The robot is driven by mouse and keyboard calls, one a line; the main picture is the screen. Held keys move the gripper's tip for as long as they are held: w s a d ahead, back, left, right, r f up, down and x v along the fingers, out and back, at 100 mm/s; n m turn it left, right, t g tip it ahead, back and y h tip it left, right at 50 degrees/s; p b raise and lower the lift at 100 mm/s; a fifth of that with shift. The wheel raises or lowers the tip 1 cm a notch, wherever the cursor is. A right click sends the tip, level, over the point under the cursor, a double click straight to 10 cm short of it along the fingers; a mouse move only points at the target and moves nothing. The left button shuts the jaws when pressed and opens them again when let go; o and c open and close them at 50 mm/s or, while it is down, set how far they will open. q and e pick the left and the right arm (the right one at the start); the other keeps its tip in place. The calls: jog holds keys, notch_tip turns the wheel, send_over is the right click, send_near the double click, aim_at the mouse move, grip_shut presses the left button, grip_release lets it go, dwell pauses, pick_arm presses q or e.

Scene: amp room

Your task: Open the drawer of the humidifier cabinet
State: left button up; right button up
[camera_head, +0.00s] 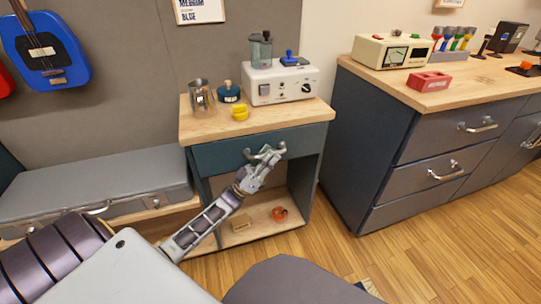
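The humidifier cabinet (318,160) is a small stand with a light wood top (205,131) and an open shelf below. Its dark teal drawer (222,155) sits under the top and looks closed, its front about flush with the frame. My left gripper (266,153) is in front of the drawer's middle, with its fingers spread apart. The gripper covers that part of the drawer front, so I cannot clearly separate a handle from the fingers or tell whether they touch. My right gripper is out of view.
On the cabinet top stand a white device (280,85), a metal pitcher (202,97), a teal jar (229,93) and a yellow item (240,112). An orange item (279,214) lies on the lower shelf. A grey case (95,185) is left; a larger drawer cabinet (350,150) is right.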

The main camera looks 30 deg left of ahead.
pick_arm(q)
jog(key=shift+w+d+r, duration=0.2)
jog(key=shift+w+r, duration=0.1)
jog(key=shift+r, duration=0.1)
jog(key=shift+c, duration=0.4)
grip_shut()
jog(key=shift+s+d, duration=0.1)
jog(key=shift+d, duration=0.05)
